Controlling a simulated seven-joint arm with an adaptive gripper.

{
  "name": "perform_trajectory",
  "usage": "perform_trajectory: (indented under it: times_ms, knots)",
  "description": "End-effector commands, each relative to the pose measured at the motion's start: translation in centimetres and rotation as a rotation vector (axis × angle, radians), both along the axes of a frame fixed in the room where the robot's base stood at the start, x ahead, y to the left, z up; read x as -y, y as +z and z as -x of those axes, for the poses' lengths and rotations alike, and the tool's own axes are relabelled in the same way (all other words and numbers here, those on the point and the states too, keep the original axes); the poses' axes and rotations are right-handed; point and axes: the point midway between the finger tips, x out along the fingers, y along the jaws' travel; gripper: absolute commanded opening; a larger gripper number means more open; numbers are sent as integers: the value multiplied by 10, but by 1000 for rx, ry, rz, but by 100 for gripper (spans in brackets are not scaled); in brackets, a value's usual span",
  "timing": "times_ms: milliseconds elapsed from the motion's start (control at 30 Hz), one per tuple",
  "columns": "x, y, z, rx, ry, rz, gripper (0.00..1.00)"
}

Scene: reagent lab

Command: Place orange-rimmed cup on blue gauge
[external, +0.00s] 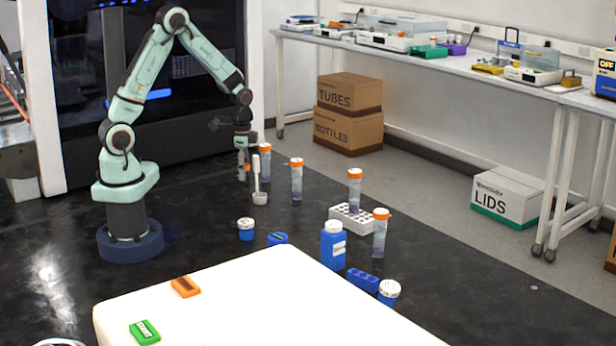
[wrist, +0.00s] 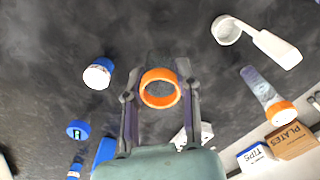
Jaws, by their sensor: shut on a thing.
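My gripper (external: 243,168) is low over the dark floor, right of my base in the external view. Its fingers are shut on the orange-rimmed cup (wrist: 160,104). The wrist view looks into the cup's open orange ring between the two fingers (wrist: 158,84). In the external view the cup is small and mostly hidden by the fingers. What looks like the blue gauge (external: 278,238), a low round blue piece with a dark marked face, sits on the floor nearer the camera and to the right. It also shows at lower left in the wrist view (wrist: 78,130), apart from the cup.
A white scoop (external: 260,192) and orange-capped tubes (external: 296,180) stand close right of my gripper. A blue jar (external: 246,230) is beside the gauge. A blue bottle (external: 333,248), white rack (external: 340,212) and blue rack (external: 362,280) lie further right. A white table (external: 250,300) is in front.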

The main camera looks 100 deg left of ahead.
Motion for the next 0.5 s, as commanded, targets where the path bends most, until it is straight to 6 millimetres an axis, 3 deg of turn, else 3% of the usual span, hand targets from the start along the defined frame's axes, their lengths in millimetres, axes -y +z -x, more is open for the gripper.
perform_trajectory:
  times_ms: [133, 500]
  knots:
    - [0, 10, 0, 1, 0, -1, 3]
    - [0, 11, 0, 0, 0, 0, 3]
